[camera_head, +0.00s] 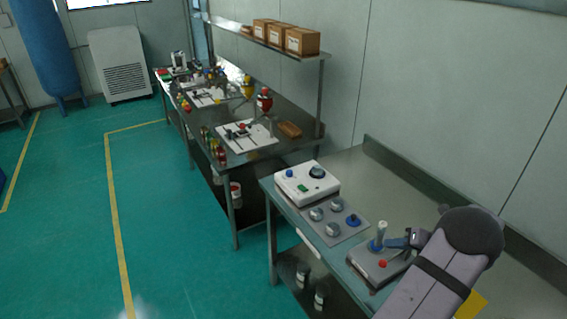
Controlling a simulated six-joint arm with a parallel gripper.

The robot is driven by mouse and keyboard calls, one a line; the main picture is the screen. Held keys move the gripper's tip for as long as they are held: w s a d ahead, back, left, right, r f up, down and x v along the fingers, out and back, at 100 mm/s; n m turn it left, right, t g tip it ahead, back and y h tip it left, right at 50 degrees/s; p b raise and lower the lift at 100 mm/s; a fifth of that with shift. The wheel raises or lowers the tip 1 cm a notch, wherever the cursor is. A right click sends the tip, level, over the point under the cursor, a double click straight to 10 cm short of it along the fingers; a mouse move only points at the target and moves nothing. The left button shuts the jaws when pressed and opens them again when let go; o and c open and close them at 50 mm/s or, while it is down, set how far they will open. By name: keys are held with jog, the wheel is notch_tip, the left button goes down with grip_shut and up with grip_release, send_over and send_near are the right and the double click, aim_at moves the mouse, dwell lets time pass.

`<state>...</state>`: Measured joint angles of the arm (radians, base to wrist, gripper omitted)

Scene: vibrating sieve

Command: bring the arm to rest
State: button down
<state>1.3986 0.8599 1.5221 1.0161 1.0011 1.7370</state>
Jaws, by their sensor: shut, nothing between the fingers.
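My arm comes in from the lower right, and my gripper (395,243) is at its end, pointing left. The gripper is small in this view; it looks shut, with nothing seen held. It is right beside an upright lever with a white top and blue base (379,234). I cannot tell whether it touches the lever. The lever stands on a dark box with a red button (383,264). My arm hides part of the box's right side.
A grey plate with several knobs (334,219), one blue, and a white control box (307,184) lie left on the same steel bench (385,172). A second bench (268,156) with devices and a shelf of cartons (301,41) stands behind. The bench's back right is clear.

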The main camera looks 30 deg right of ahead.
jog(key=s+a+f+n+g+y, duration=0.25)
jog(key=s+a+f+n, duration=0.3)
jog(key=a+n, duration=0.4)
jog(key=s+a+f+n+g+y, duration=0.1)
jog(key=s+a+f+n+g, duration=0.45)
jog(key=n, duration=0.75)
jog(key=w+a+r+n+h+b, duration=0.2)
jog(key=a+r+n, duration=0.1)
jog(key=a+n, duration=0.55)
jog(key=w+a+r+n+g+h+b, duration=0.1)
jog(key=w+a+r+n+b, duration=0.15)
jog(key=a+n, duration=0.65)
jog(key=w+a+r+n+h+b, duration=0.2)
jog(key=a+r+n, duration=0.15)
jog(key=a, duration=0.95)
notch_tip(320, 180, down, 12)
jog(key=b, duration=1.1)
jog(key=shift+w+r+b, duration=0.15)
jog(key=shift+r+b, duration=0.05)
jog(key=shift+b, duration=0.1)
